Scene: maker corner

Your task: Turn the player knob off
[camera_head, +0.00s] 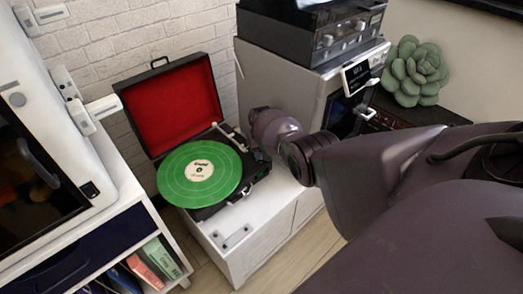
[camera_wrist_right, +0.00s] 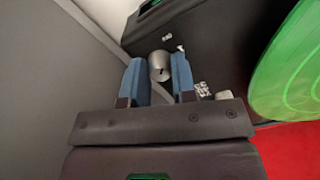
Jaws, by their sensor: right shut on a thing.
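The record player (camera_head: 205,205) sits open on a white cabinet, with a red-lined lid and a green record (camera_head: 175,180) on its platter. My right gripper (camera_head: 259,158) reaches its right side, where my wrist hides the knob from the head view. In the right wrist view, the blue fingers of my right gripper (camera_wrist_right: 158,78) are shut on the silver player knob (camera_wrist_right: 159,66), one finger on each side. The knob's round face and a small dark mark show between them. My left gripper is not in view.
The tonearm (camera_head: 228,138) is close to my right gripper. A white machine (camera_head: 50,130) stands at left. A small metal plate (camera_head: 232,237) lies in front.

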